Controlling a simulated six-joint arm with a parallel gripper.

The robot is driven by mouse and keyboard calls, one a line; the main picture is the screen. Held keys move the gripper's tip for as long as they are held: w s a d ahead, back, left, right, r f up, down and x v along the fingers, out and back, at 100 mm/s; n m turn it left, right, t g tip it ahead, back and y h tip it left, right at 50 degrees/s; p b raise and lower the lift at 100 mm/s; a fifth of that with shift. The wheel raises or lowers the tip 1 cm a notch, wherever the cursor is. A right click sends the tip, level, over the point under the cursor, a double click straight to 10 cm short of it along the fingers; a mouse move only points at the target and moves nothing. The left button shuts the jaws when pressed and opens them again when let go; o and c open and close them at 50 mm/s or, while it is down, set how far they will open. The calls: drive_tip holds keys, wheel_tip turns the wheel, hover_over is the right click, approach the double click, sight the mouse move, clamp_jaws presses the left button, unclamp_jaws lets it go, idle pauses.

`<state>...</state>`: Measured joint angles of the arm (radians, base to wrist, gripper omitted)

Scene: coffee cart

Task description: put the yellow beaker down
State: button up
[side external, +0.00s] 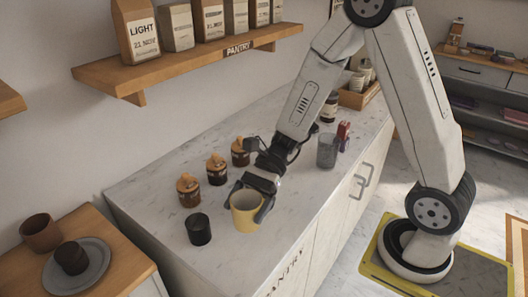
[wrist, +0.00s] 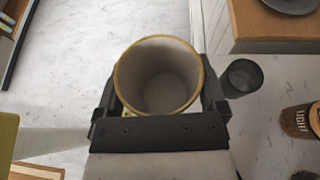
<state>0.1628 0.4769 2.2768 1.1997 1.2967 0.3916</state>
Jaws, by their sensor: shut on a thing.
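The yellow beaker (side external: 245,213) is upright and looks empty, with a pale inside. My gripper (side external: 250,198) is shut on it, with a finger on either side. In the wrist view the beaker (wrist: 158,75) sits between the two dark fingers of my gripper (wrist: 160,98), its open mouth facing the camera. In the side view it is over the front part of the marble counter (side external: 150,192). I cannot tell whether its base touches the counter.
A black cup (side external: 198,229) stands close to the left of the beaker. Several jars with wooden lids (side external: 188,191) stand behind. A grey tumbler (side external: 327,150) is to the right. A shelf with bags (side external: 190,52) hangs above. A wooden side table (side external: 110,256) with a plate is at left.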

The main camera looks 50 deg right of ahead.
drive_tip(key=shift+m+t, duration=0.3)
drive_tip(key=shift+t, duration=0.1)
drive_tip(key=shift+w+d+r, duration=0.15)
drive_tip(key=shift+w+r, duration=0.05)
drive_tip(key=shift+r, duration=1.05)
drive_tip(key=shift+w+d+r, duration=0.1)
drive_tip(key=shift+w+r, duration=0.1)
drive_tip(key=shift+r, duration=1.05)
drive_tip(key=w+d+m+t+h, duration=0.4)
drive_tip(key=w+d+m+t, duration=0.25)
drive_tip(key=d, duration=0.35)
drive_tip(key=w+d+m+t+h, duration=0.4)
drive_tip(key=w+d+m+t, duration=0.25)
drive_tip(key=d, duration=0.35)
drive_tip(key=s+d+m+h, duration=0.2)
drive_tip(key=d+m+h, duration=0.3)
drive_tip(key=d, duration=0.4)
wheel_tip(320, 180, down, 7)
drive_tip(key=shift+d+t+h, duration=0.25)
drive_tip(key=shift+t+h, duration=0.05)
drive_tip(key=shift+t, duration=0.1)
drive_tip(key=shift+w, duration=0.1)
drive_tip(key=shift+f, duration=2.15)
drive_tip(key=shift+f, duration=0.15)
